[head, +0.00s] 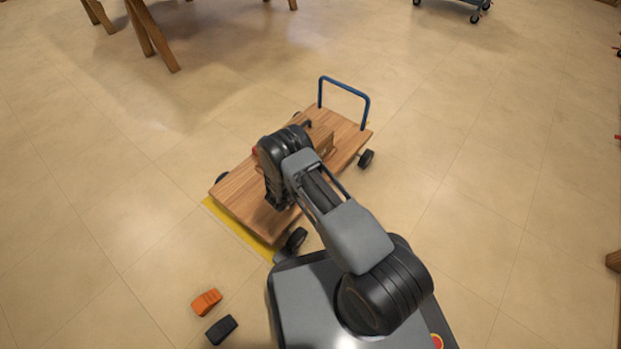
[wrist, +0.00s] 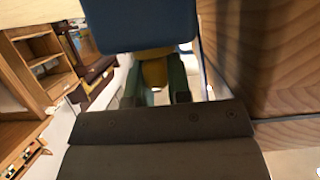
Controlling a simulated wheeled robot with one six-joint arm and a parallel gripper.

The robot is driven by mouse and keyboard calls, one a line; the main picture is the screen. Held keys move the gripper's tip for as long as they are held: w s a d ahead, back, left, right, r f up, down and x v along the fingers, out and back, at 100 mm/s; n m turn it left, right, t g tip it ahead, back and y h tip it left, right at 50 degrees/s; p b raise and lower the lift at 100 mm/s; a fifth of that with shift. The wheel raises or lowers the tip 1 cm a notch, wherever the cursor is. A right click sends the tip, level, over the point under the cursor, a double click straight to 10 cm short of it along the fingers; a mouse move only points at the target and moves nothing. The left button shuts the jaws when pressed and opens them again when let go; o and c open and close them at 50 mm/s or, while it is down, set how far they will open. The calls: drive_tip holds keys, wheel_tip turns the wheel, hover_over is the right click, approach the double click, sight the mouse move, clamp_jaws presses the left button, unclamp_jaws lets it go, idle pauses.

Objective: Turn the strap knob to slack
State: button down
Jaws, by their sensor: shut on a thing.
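My gripper (head: 276,198) points down at the near side of a wooden box (head: 321,137) on a wooden-decked trolley. The box's wooden side (wrist: 283,55) stands close on the right in the wrist view. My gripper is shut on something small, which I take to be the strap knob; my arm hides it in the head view. In the wrist view a blue block (wrist: 145,22) fills the top middle, with a yellow piece (wrist: 154,73) between two dark green parts below it. I cannot tell which of these is the knob or which way it is turned.
The trolley deck (head: 238,195) has a blue push handle (head: 345,95) at its far end and dark wheels. A yellow floor marking (head: 235,229) runs along its near edge. An orange block (head: 206,301) and a black block (head: 221,329) lie on the floor. Floor to the right is clear.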

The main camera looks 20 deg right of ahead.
drive_tip(key=shift+s+f, duration=0.2)
drive_tip(key=shift+f, duration=0.1)
drive_tip(key=c, duration=1.1)
unclamp_jaws()
drive_tip(key=shift+o, duration=0.2)
drive_tip(key=shift+w, duration=0.1)
drive_tip(key=shift+r, duration=0.1)
drive_tip(key=p+v, duration=0.5)
drive_tip(key=v, duration=0.8)
drive_tip(key=shift+a+r, duration=0.2)
drive_tip(key=shift+a, duration=0.1)
